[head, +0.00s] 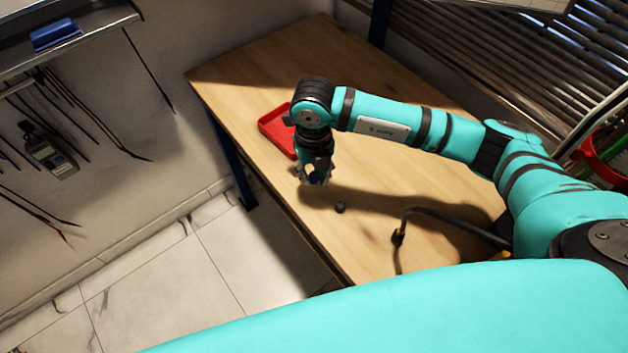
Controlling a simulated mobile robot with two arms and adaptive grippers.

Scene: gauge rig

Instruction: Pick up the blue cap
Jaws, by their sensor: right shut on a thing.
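My right gripper (314,180) points down over the wooden table, near its left edge. It is shut on the small blue cap (316,176), which shows between its fingertips. The fingers hide part of the cap, and I cannot tell whether it is clear of the tabletop. My left gripper is not in view.
A red tray (268,127) lies behind the gripper on the table (250,82), partly hidden by my arm. A small grey piece (340,207) stands in front of the gripper. Tools hang on the left wall.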

